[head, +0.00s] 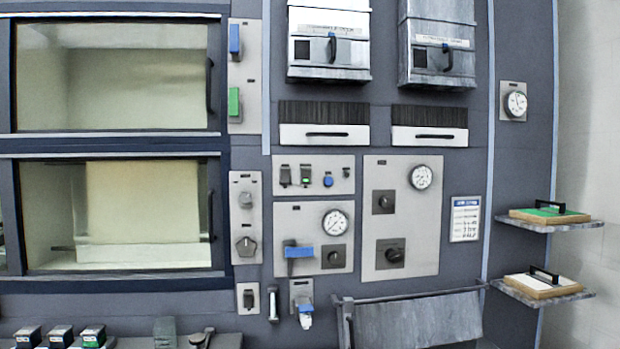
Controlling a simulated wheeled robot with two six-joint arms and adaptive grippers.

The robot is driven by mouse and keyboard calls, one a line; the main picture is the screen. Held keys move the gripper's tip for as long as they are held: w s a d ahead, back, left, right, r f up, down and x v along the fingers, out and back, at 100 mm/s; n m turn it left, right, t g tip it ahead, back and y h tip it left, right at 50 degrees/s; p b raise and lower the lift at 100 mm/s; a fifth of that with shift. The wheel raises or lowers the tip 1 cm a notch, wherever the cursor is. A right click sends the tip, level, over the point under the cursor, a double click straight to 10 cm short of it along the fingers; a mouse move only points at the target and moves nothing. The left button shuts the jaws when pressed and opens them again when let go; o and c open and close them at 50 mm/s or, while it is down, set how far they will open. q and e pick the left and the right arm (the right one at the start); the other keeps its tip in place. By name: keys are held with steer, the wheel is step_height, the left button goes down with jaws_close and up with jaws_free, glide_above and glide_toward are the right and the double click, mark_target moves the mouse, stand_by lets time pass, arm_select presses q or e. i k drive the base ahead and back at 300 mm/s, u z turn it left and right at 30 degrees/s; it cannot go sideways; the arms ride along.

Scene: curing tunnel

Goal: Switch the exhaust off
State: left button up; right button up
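No control can be picked out as the exhaust switch by its label, because the lettering is too small to read. An upper switch panel (315,188) carries a dark switch (285,176), a switch with a green lit part (305,175), a blue knob (328,180) and a small dark control (346,172). Below it, a gauge panel (285,220) has a blue-handled lever (301,252) and a dark knob (335,256). A separate dark switch (249,299) sits on a small plate lower left. Neither of my grippers can be made out.
Two windowed doors, upper (110,75) and lower (140,215), fill the left. A grey slanted cover (415,322) juts out below the panels. Two shelves on the right hold boards with handles, upper (550,215) and lower (542,287). Small boxes (60,336) stand bottom left.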

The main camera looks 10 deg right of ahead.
mark_target(305, 173)
steer(key=k, duration=0.6)
steer(key=z, duration=0.3)
steer(key=i, duration=0.8)
steer(key=u, duration=0.5)
steer(key=i, duration=0.75)
steer(key=u, duration=0.45)
